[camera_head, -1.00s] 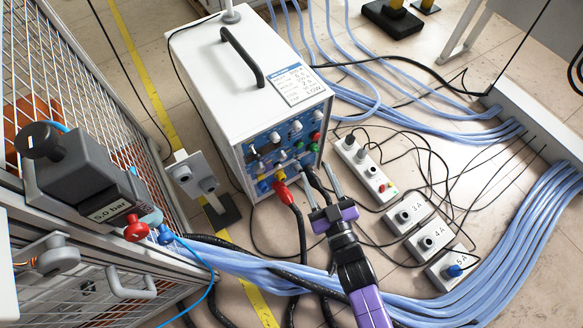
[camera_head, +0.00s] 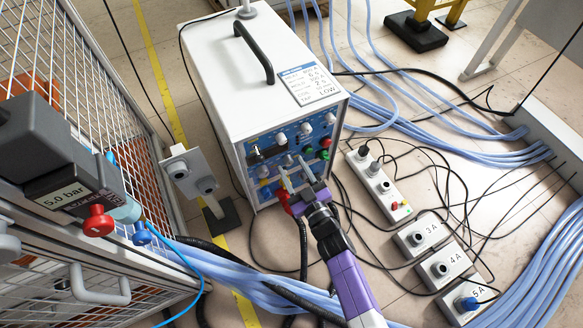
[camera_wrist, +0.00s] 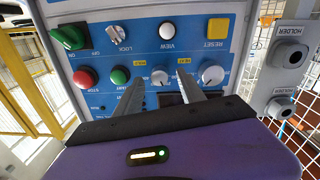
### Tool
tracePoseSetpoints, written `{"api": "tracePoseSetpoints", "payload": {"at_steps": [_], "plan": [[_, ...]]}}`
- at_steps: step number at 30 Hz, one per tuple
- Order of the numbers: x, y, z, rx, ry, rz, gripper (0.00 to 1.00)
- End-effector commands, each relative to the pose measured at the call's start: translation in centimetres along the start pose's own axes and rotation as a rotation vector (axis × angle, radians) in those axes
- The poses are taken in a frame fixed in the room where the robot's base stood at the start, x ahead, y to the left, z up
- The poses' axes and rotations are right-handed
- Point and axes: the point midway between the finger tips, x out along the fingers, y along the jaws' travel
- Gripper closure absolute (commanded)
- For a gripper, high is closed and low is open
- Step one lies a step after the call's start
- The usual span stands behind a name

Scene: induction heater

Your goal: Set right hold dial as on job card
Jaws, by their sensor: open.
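The induction heater (camera_head: 232,85) is a white cabinet with a blue front panel (camera_wrist: 140,40). The job card (camera_head: 312,82) lies on its top; its text is small, with "LOW" at the bottom. The wrist view shows the panel upside down, with two white dials, one (camera_wrist: 160,76) near the middle and one (camera_wrist: 212,75) to its right, by small yellow labels I cannot read surely. My gripper (camera_head: 294,174) is open, its fingers pointing at the panel. In the wrist view the fingertips (camera_wrist: 160,84) lie either side of the middle dial; contact and dial setting are unclear.
In the wrist view, a red STOP button (camera_wrist: 86,78) and green START button (camera_wrist: 120,75) are left of the dials. LOCK (camera_wrist: 116,34), VIEW (camera_wrist: 167,31) and yellow RESET (camera_wrist: 217,29) are above. A wire cage (camera_head: 85,130) stands left. Blue hoses (camera_head: 265,285) cross the floor.

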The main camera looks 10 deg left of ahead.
Motion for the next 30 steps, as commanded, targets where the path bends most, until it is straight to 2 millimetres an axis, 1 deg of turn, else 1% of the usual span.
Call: {"api": "tracePoseSetpoints", "payload": {"at_steps": [1,4,13,17,18,20,21,30], "plan": [[0.56,-0.06,0.13,0.0,0.002,-0.001,0.54],[1.1,-0.04,0.05,0.0,0.001,0.0,0.54],[1.31,0.02,-0.07,0.0,0.0,0.001,0.54],[1.3,0.02,-0.07,0.0,0.0,0.001,0.79],[1.3,0.02,-0.06,0.0,0.0,0.001,0.87],[1.3,0.02,-0.06,0.0,0.0,0.001,0.99],[1.29,0.02,-0.06,0.0,0.0,0.001,1.0],[1.29,0.03,-0.14,0.026,0.0,0.0,1.0]]}}
